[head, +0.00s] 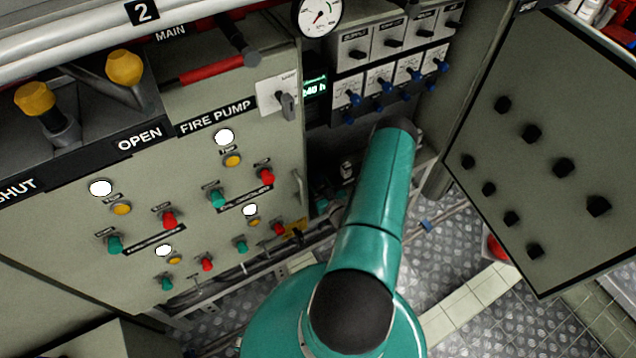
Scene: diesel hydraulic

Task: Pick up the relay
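I cannot pick out the relay with certainty in the head view. A dark open recess (335,160) lies below the small green display, with small pale and dark parts in it too small to identify. My teal arm reaches up from the bottom middle, in front of the right part of this recess, and hides what is behind it. My gripper does not show; the visible arm ends at a dark joint near the lower edge of the switch panel.
A grey control panel (60,230) with coloured buttons and yellow-capped levers fills the left. A switch panel (390,60) with blue toggles and a round gauge (318,14) are above. An open door (550,120) with black knobs stands right. Metal checker-plate floor (490,320) shows below.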

